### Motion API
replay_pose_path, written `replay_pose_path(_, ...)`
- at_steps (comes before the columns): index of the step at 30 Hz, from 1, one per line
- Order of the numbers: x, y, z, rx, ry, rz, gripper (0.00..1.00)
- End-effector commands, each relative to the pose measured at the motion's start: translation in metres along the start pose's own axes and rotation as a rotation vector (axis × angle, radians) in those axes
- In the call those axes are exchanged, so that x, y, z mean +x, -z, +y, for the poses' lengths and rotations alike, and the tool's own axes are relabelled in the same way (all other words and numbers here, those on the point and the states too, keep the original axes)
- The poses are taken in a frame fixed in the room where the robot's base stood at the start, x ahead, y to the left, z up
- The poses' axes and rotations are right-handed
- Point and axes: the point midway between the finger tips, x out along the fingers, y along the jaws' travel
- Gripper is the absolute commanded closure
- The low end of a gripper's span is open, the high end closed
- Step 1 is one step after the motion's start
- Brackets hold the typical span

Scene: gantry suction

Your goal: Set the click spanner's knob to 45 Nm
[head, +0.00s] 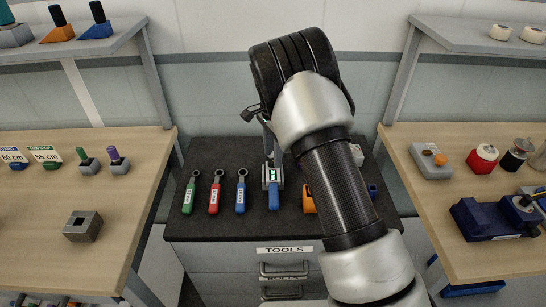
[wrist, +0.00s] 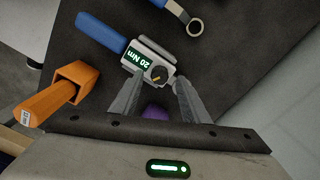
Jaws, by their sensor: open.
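The click spanner (wrist: 150,62) lies on the dark tool bench top, with a blue handle, a grey body and a lit display that reads 20 Nm. Its round dark knob (wrist: 160,73) has a yellow pointer mark and sits at the end of the body nearest my gripper. In the head view my arm hides most of the gripper.
Green, red and blue ring spanners (head: 214,192) lie left of the click spanner. An orange holder with an orange-handled tool (wrist: 72,75) stands close to my gripper. A purple thing (wrist: 155,110) shows between the fingers. Wooden benches (head: 70,240) flank the tool bench.

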Motion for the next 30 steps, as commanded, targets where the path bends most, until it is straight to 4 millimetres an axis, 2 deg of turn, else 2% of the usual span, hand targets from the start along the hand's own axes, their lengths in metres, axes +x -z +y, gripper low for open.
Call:
replay_pose_path(4, 0.0128, 0.0002, 0.0005, 0.0, -0.002, 0.0, 0.58)
replay_pose_path(14, 0.0155, 0.0003, 0.0004, 0.0, 0.0, 0.0, 0.58)
replay_pose_path(21, 0.0153, 0.0003, 0.0004, 0.0, -0.001, 0.0, 0.99)
replay_pose_path(30, 0.0151, 0.0005, 0.0003, -0.031, 0.0, 0.0, 1.0)
